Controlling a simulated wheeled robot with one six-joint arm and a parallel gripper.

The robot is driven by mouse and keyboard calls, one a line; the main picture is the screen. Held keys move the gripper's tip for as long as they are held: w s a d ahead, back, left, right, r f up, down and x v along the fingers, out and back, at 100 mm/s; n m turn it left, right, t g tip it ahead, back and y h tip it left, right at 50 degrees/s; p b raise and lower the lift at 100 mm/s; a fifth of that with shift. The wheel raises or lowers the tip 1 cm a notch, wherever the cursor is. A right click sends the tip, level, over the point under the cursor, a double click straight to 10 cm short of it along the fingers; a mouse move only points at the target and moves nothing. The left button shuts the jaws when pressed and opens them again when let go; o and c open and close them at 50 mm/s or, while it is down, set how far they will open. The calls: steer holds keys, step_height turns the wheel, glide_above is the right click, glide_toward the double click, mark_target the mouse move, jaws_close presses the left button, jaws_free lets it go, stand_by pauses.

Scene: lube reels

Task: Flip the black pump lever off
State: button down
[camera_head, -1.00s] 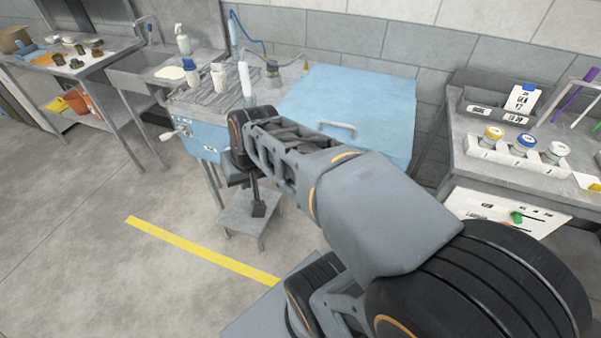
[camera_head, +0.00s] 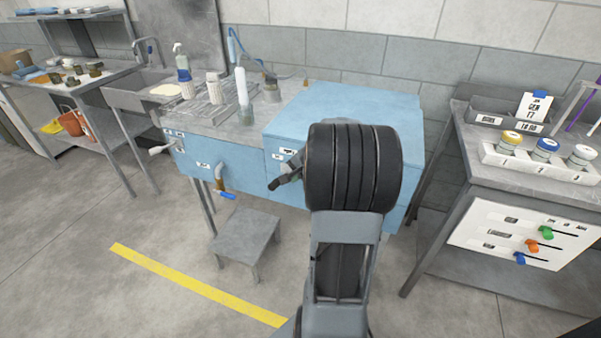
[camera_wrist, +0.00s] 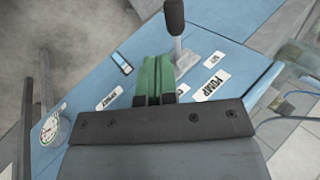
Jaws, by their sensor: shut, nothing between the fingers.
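The pump lever has a black knob (camera_wrist: 174,14) on a grey stem. In the wrist view it rises from the blue panel (camera_wrist: 88,98) near the white PUMP label (camera_wrist: 212,87). A small label (camera_wrist: 214,59) sits right of the stem. My gripper (camera_wrist: 156,72), with green fingertips, is shut and empty. Its tips appear close to the lever's base, on the left and below in the picture; contact cannot be told. In the head view my black wrist covers part of the blue cabinet (camera_head: 242,158), and a dark lever-like part (camera_head: 281,181) shows at its left.
A bench with capped jars (camera_head: 546,147) and coloured sliders (camera_head: 533,246) stands right. Bottles stand on the cabinet's left top.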

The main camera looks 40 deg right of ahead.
mark_target(278, 185)
steer(key=shift+w+r+x, duration=0.15)
steer(key=shift+x, duration=1.1)
steer(key=shift+w+r+x, duration=0.1)
steer(key=shift+w+x, duration=0.1)
steer(key=shift+x, duration=1.05)
steer(key=shift+w+r+x, duration=0.15)
steer(key=shift+x, duration=1.15)
steer(key=shift+a, duration=0.1)
